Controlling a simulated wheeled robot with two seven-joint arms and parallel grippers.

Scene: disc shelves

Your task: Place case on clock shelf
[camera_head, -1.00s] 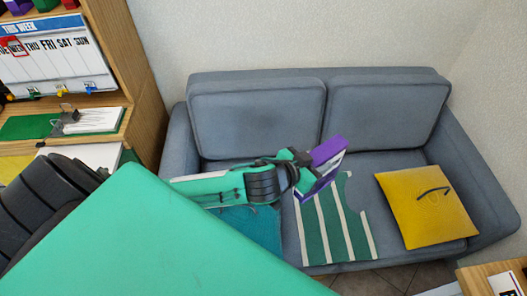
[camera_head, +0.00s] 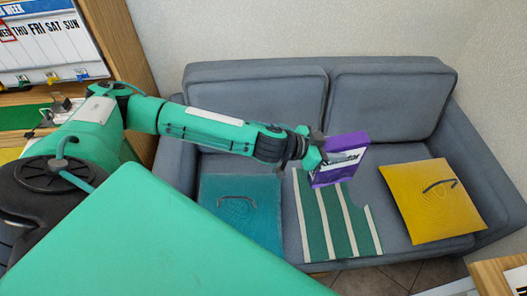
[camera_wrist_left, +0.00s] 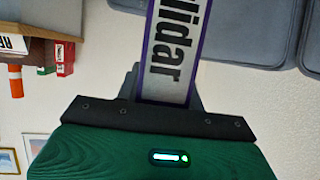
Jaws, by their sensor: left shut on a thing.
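The case (camera_head: 345,158) is purple with a pale label and dark lettering. In the head view it is held up in front of the grey sofa, above the striped cushion. My left gripper (camera_head: 318,151) is shut on its left edge. In the left wrist view the case (camera_wrist_left: 170,50) extends away from the gripper (camera_wrist_left: 155,100), with a purple rim and large black letters on its label. The fingertips are partly hidden by the case. No clock shelf can be made out in the head view. My right gripper is not in view.
A wooden shelf unit (camera_head: 128,50) with a weekly calendar (camera_head: 45,45) stands at left. A wooden surface (camera_head: 495,275) shows at lower right.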

